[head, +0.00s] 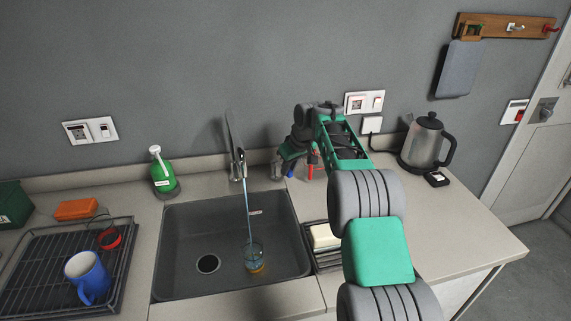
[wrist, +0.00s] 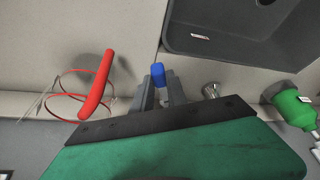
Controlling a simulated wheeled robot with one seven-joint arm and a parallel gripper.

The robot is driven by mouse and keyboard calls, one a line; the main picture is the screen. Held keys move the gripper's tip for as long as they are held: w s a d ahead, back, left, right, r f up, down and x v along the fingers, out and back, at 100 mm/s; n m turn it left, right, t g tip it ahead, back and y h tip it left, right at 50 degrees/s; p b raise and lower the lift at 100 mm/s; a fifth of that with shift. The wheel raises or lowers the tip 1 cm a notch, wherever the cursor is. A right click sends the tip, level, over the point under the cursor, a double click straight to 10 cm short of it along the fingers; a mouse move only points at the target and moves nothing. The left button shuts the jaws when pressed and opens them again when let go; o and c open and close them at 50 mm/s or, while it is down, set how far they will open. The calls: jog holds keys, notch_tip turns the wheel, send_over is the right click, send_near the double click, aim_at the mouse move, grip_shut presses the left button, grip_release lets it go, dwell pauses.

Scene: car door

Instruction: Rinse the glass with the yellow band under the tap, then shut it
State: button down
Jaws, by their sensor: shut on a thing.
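The glass with the yellow band (head: 256,266) stands in the grey sink (head: 184,238), right of the drain. The tap (head: 235,168) rises behind the sink, and a thin bluish stream runs from it down into the glass. My gripper (head: 290,172) is behind the sink's right rear corner, to the right of the tap. In the wrist view my gripper (wrist: 158,82) is shut on a small blue piece (wrist: 157,75). The fingers hide what this piece belongs to. The glass is not in the wrist view.
A red-handled wire tool (wrist: 97,87) is beside my gripper. A green bottle (head: 163,176) stands left of the tap. A dish rack (head: 50,262) with a blue mug (head: 86,275) is at left. A kettle (head: 425,142) stands at right. A small rack (head: 322,255) lies beside the sink.

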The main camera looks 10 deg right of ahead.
jog(key=shift+r, duration=0.1)
jog(key=c, duration=1.3)
grip_release()
jog(key=v, duration=0.7)
jog(key=shift+s+r+b, duration=0.15)
jog(key=shift+r+b, duration=0.15)
jog(key=shift+b, duration=0.05)
